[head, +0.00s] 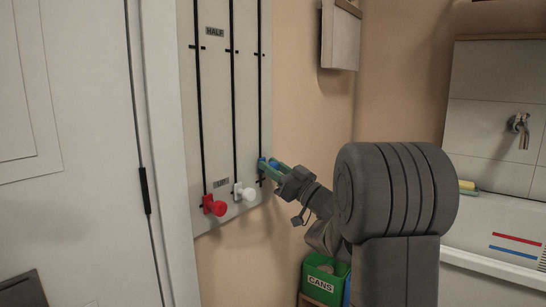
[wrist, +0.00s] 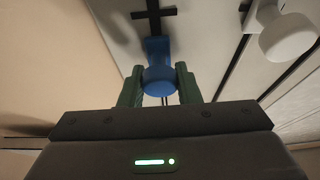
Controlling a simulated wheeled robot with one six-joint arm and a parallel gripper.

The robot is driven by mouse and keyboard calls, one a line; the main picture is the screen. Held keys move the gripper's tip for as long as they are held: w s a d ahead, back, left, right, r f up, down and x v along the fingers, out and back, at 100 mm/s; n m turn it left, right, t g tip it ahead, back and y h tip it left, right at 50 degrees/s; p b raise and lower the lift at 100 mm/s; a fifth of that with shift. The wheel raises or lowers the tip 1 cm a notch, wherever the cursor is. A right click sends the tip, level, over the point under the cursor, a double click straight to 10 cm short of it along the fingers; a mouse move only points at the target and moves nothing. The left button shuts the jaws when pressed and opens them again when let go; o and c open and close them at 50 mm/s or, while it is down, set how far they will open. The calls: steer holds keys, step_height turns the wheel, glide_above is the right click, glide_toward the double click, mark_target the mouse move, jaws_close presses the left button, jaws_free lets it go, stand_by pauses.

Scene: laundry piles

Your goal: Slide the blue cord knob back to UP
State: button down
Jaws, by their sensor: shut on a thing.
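The blue cord knob (head: 263,166) sits on the rightmost black track of the white wall board (head: 217,120), a little above the height of the other two knobs. In the wrist view the blue knob (wrist: 160,79) is between the two green fingers. My gripper (head: 270,170) is shut on it. In the wrist view a black cross mark (wrist: 153,14) shows on the track just beyond the knob. A "HALF" label (head: 214,32) is high on the board, and a lower label (head: 219,183) is too small to read surely. No UP mark is in view.
A red knob (head: 215,206) and a white knob (head: 244,192) are at the low ends of the other tracks, left of my gripper. A green "CANS" bin (head: 322,281) stands below. A wall box (head: 341,35) hangs upper right. A sink tap (head: 519,126) is far right.

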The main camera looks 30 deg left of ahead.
step_height(320, 180, down, 5)
steer(key=shift+r+b, duration=0.1)
steer(key=shift+b, duration=0.9)
steer(key=c, duration=1.1)
jaws_free()
steer(key=p+v, duration=0.1)
steer(key=v, duration=1.3)
steer(key=shift+a, duration=0.15)
